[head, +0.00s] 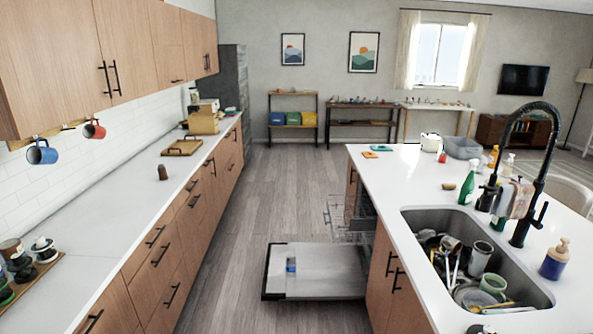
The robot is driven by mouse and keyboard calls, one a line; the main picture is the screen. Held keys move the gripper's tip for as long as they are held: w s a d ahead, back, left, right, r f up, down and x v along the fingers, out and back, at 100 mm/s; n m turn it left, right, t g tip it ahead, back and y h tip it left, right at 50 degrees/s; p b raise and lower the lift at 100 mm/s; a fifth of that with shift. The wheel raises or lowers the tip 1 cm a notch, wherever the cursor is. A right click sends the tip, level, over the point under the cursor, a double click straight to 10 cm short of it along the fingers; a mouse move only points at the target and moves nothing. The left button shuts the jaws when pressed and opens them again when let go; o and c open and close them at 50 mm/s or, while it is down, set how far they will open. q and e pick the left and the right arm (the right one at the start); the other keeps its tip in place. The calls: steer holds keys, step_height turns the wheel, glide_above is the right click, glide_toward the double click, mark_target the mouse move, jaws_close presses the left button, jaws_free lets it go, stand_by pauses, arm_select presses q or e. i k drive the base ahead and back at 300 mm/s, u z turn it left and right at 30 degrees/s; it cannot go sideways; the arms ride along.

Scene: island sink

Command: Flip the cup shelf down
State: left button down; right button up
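A dishwasher in the right-hand island stands with its door (335,268) folded down flat over the floor. A small blue item (291,265) is on the door's inner face. A grey wire rack (334,216) sticks out a little from the opening, above the door's far side. The rack is small and far off, and I cannot make out a cup shelf or its position. The dishwasher's inside is mostly hidden behind the island's front and counter. Neither of my grippers is in view.
The wooden floor aisle (225,250) is free up to the open door, which blocks much of its right side. Left are a long white counter (105,215) and drawers. Right is the island counter (390,190) with a sink (545,292) full of dishes.

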mark_target(369, 224)
steer(key=i, duration=2.05)
steer(key=z, duration=2.15)
steer(key=i, duration=0.65)
steer(key=u, duration=0.4)
